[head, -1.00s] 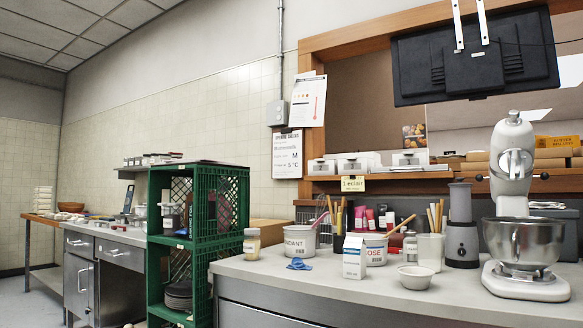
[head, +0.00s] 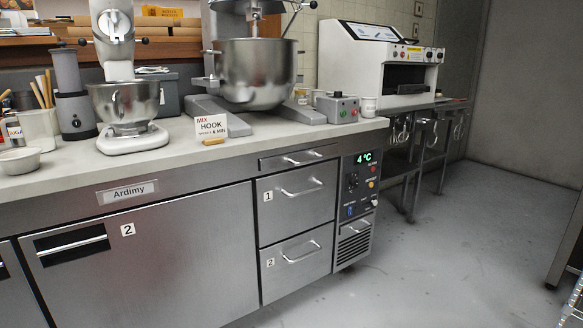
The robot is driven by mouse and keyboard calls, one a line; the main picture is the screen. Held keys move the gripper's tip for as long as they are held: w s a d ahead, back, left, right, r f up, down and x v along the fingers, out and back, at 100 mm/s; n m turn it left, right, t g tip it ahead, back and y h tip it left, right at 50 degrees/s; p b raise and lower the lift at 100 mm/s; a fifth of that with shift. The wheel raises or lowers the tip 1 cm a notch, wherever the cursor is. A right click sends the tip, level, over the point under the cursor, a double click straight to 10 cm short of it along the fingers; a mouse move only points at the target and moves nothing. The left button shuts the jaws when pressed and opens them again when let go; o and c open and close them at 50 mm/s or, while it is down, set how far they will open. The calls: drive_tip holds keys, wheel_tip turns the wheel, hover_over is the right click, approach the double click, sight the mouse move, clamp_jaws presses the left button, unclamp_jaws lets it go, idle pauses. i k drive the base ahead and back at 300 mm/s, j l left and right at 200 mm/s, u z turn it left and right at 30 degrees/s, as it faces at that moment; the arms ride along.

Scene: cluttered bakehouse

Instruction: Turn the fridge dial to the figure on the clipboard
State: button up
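The fridge's control panel (head: 361,185) is in the head view, at the right end of the steel counter fridge. Its green display (head: 364,158) reads 4 °C. Below the display are a dark round knob (head: 352,181), which looks like the dial, and small red, yellow and blue buttons or lights. The dial's markings are too small to read. No clipboard is in view now; a wall sheet in the earlier frame seemed to read 5 °C. My gripper is not in view.
Steel drawers (head: 297,194) and a wide door (head: 140,265) are left of the panel. The worktop (head: 75,172) holds two mixers and a HOOK card (head: 212,127). A white machine (head: 375,70) stands beyond on a steel table.

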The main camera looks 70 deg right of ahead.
sight(352, 181)
drive_tip(key=l+z, duration=0.2)
drive_tip(key=z, duration=0.3)
drive_tip(key=k+l+z, duration=0.1)
drive_tip(key=l+z, duration=0.15)
drive_tip(key=z, duration=0.2)
drive_tip(key=l+z, duration=0.15)
drive_tip(key=l, duration=0.35)
drive_tip(key=l+z, duration=0.15)
drive_tip(key=l, duration=0.35)
drive_tip(key=i+l+z, duration=0.15)
drive_tip(key=l, duration=0.35)
drive_tip(key=l+z, duration=0.15)
drive_tip(key=l, duration=0.35)
drive_tip(key=i+l+z, duration=0.15)
drive_tip(key=l, duration=0.35)
drive_tip(key=i+l, duration=0.1)
drive_tip(key=l, duration=0.65)
drive_tip(key=i+l, duration=0.15)
drive_tip(key=l, duration=0.2)
